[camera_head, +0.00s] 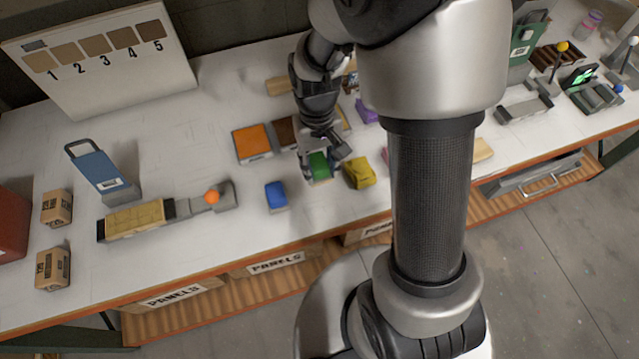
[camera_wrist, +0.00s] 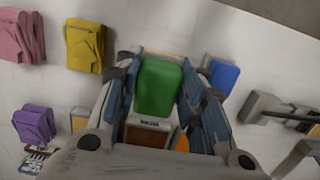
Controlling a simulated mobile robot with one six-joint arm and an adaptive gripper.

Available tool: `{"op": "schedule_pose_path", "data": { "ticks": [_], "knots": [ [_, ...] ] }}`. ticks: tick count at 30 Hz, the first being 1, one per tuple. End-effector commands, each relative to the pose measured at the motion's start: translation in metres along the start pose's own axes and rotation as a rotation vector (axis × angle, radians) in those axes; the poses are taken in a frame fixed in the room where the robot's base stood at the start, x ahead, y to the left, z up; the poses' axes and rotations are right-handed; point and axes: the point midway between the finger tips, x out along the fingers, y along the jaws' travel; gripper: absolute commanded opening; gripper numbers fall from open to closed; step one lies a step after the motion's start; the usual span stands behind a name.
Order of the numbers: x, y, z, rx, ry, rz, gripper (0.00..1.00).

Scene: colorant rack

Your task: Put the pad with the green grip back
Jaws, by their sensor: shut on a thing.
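The pad with the green grip (camera_head: 320,166) is between the fingers of my gripper (camera_head: 322,158), near the middle of the table. In the wrist view the green grip (camera_wrist: 158,88) fills the gap between the two blue-lined fingers of my gripper (camera_wrist: 160,90), which are shut on it. The pad's underside is hidden, so I cannot tell whether it touches the table. A blue-grip pad (camera_head: 276,195) lies to its left and a yellow one (camera_head: 359,172) to its right.
An orange tray (camera_head: 252,142) and a brown tray (camera_head: 285,132) lie behind my gripper. A purple pad (camera_head: 366,110) sits farther back. A clamp fixture with a tan block (camera_head: 140,220) stands at the left. The table's front edge is close to the pads.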

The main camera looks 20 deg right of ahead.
Motion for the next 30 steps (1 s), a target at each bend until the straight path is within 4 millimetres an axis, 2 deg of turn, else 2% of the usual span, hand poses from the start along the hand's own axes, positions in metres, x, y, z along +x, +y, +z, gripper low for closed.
{"op": "schedule_pose_path", "data": {
  "ticks": [1, 3, 10, 18, 29, 30],
  "knots": [
    [0.013, 0.000, -0.001, 0.000, -0.003, 0.000, 0.14],
    [0.023, 0.000, -0.002, 0.000, -0.001, 0.000, 0.14],
    [0.038, 0.000, -0.004, 0.000, 0.000, 0.000, 0.14],
    [0.074, 0.000, -0.008, 0.000, -0.001, 0.000, 0.14],
    [0.077, 0.000, -0.009, 0.000, 0.002, 0.000, 0.14],
    [0.078, 0.000, -0.009, 0.000, 0.002, 0.000, 0.38]
  ]
}}
